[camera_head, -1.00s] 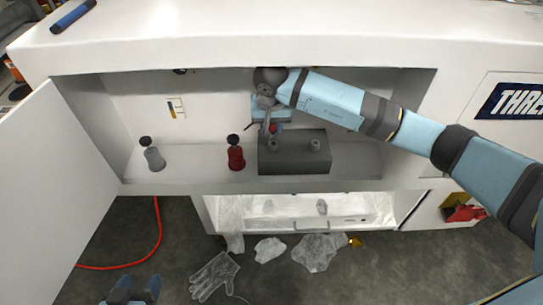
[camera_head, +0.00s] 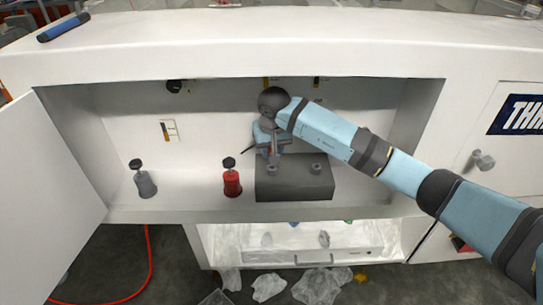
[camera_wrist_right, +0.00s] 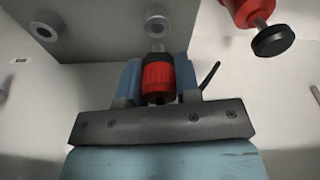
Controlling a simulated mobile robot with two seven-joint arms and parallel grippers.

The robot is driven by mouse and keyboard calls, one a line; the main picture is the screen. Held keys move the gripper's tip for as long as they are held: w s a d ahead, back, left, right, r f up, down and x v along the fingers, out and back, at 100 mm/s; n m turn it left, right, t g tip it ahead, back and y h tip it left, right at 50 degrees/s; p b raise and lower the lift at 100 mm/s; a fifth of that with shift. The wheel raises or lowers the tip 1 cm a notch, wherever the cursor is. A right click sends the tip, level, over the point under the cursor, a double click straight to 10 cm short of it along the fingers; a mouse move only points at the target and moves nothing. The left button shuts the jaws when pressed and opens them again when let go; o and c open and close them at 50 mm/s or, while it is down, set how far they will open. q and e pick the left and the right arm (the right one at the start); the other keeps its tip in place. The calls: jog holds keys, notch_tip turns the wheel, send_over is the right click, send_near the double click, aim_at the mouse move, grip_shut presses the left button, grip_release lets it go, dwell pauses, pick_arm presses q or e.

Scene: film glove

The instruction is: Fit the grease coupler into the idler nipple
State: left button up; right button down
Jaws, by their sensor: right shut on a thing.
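My right gripper (camera_head: 270,142) is shut on the red and black grease coupler (camera_wrist_right: 158,77), which sits between its two blue fingers in the right wrist view. The coupler's black nose points at a round grey nipple (camera_wrist_right: 157,20) on the grey block (camera_wrist_right: 98,30). A small gap seems to lie between them. A second nipple (camera_wrist_right: 44,31) is on the same block. In the head view the block (camera_head: 294,185) stands in the open cabinet, with its left nipple (camera_head: 271,169) just below the gripper and its right nipple (camera_head: 316,168) apart. Which is the idler's, I cannot tell. My left gripper is not in view.
A red bottle (camera_head: 232,182) with a black knob stands left of the block, and a grey one (camera_head: 145,184) farther left. The open door (camera_head: 50,160) bounds the left side. A lit lower bay (camera_head: 300,245) and crumpled clear film (camera_head: 268,287) are below.

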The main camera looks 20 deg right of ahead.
jog(key=shift+f, duration=0.95)
jog(key=shift+f, duration=0.1)
jog(key=shift+f, duration=0.15)
jog(key=shift+f+b, duration=0.4)
jog(key=shift+b, duration=0.1)
jog(key=c, duration=0.8)
grip_release()
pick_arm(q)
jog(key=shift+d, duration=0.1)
pick_arm(e)
jog(key=shift+r, duration=0.1)
